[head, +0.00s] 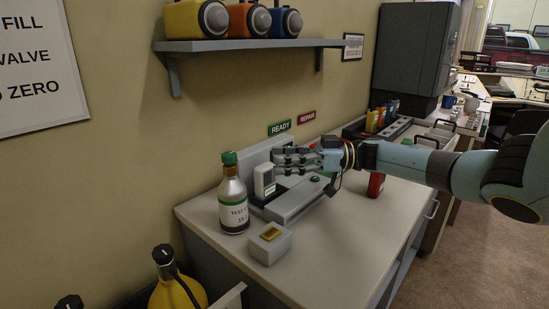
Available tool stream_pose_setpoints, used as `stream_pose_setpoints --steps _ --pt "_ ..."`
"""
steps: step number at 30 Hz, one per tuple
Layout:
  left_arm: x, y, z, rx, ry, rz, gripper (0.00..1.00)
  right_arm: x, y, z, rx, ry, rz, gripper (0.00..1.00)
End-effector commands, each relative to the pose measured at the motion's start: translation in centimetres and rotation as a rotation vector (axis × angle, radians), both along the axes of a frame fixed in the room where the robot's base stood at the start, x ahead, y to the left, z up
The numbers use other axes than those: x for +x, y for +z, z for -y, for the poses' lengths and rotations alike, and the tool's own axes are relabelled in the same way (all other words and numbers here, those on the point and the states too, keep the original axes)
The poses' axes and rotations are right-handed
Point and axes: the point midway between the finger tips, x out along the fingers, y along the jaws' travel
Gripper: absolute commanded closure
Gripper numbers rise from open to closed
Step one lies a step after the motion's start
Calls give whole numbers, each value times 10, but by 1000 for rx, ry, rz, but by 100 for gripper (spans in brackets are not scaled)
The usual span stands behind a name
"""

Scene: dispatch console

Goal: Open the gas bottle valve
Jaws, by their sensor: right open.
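A silver bottle (233,205) with a green top (229,158) stands upright at the left of the white-topped bench. A yellow rounded bottle (180,293) with a black knob (163,254) on top shows at the bottom left, partly cut off by the frame. I cannot tell which is the gas bottle, or how its valve is set. My right gripper (290,160) is open and empty over the grey docking device (301,199), to the right of the silver bottle and apart from it. My left gripper is out of view.
A small grey box (270,243) with a yellow top sits in front of the silver bottle. A red object (376,185) stands beneath my right arm. A wall shelf (250,45) holds yellow, orange and blue units. The bench front is clear.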

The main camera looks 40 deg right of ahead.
Motion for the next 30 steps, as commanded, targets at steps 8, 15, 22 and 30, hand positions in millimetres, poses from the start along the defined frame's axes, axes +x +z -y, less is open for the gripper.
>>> stream_pose_setpoints --steps 8,15,22,30 --pt "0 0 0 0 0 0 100 8 -2 7 -16 -51 -2 43" --pt "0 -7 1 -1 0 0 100 74 36 5 -104 -397 105 43" --pt "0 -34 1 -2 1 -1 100 53 49 -42 -76 -764 129 43" --pt "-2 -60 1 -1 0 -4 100 -23 23 -93 12 -869 30 43"
